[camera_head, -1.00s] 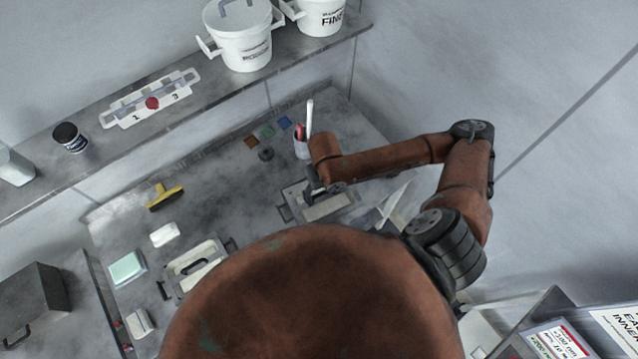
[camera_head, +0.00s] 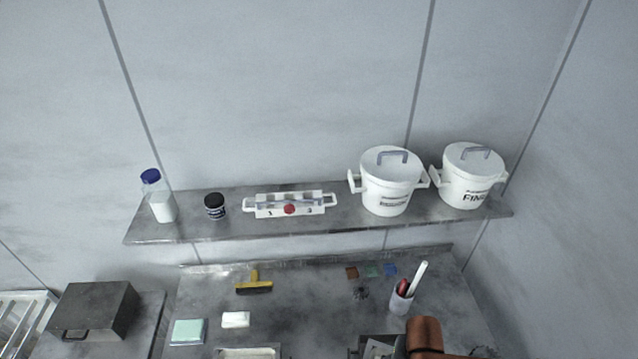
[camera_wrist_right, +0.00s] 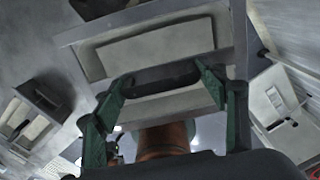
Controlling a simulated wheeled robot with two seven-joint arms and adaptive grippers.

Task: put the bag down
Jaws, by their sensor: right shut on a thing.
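In the right wrist view, the green fingers of my right gripper (camera_wrist_right: 160,88) stand either side of a dark rounded bar (camera_wrist_right: 165,79) and are closed on it. A grey tray-like platen with a pale flat insert (camera_wrist_right: 155,47) lies just beyond the fingertips. I cannot make out a bag for certain. In the head view, only a bit of my brown right arm (camera_head: 425,335) shows at the bottom edge. A dark-framed piece with a pale patch (camera_head: 379,347) is beside it, partly cut off. My left gripper is not in view.
A wall shelf (camera_head: 340,225) holds two white lidded pots (camera_head: 390,185) (camera_head: 468,178), a numbered rack (camera_head: 290,206), a dark jar (camera_head: 214,207) and a blue-capped bottle (camera_head: 158,197). A cup of tools (camera_head: 401,298) stands on the bench. The bench middle (camera_head: 310,295) is clear.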

